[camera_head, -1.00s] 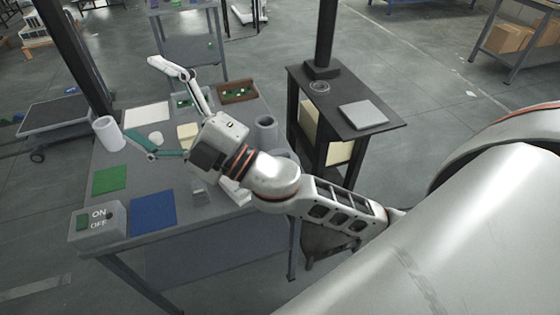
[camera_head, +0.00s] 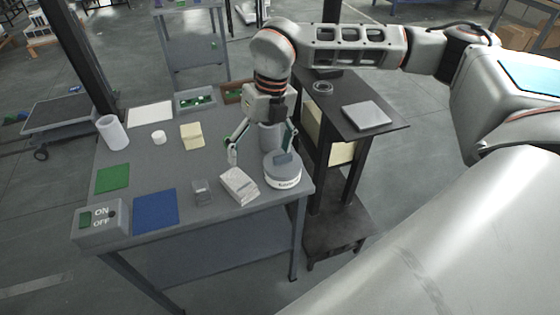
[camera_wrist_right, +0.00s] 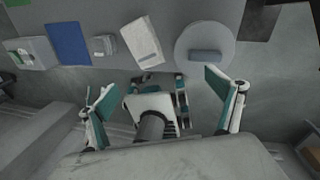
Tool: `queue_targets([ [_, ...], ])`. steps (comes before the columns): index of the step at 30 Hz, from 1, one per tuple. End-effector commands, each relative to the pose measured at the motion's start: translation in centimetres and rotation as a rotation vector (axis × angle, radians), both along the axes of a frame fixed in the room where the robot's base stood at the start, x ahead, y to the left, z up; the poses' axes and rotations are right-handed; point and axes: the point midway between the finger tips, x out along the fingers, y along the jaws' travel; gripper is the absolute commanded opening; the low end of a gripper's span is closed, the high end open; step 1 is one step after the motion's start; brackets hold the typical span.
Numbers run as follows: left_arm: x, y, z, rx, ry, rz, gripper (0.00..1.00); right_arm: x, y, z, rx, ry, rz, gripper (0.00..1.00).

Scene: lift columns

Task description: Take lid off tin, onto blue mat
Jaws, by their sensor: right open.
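The tin (camera_head: 284,182) is round and white with a dark label. It stands upright near the right front corner of the grey table. A grey lid (camera_head: 276,170) with a raised block handle (camera_head: 287,158) sits on it. The lid also shows from above in the right wrist view (camera_wrist_right: 183,65). The blue mat (camera_head: 155,212) lies flat and bare at the table's front left, and also shows in the wrist view (camera_wrist_right: 68,43). My right gripper (camera_head: 262,150) is open, fingers pointing down, behind and slightly left of the tin, apart from the lid. My left gripper is out of view.
A white box (camera_head: 239,185) lies close left of the tin, with a small grey block (camera_head: 202,191) beyond it. A grey cup (camera_head: 270,138) is partly hidden behind my right gripper. An ON/OFF switch box (camera_head: 100,223) stands left of the mat. A dark stand (camera_head: 345,105) is right of the table.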

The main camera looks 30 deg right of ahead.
Motion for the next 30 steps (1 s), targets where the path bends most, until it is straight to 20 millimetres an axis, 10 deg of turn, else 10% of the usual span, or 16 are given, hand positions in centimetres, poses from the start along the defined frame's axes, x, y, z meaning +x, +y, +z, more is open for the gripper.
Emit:
queue_targets([
  [7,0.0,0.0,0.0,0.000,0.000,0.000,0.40,0.9,-7.5,1.9,-0.188,0.016,-0.186,0.92],
  [30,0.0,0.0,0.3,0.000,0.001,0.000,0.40,0.8,-6.9,-5.7,-0.194,0.019,-0.192,0.92],
])
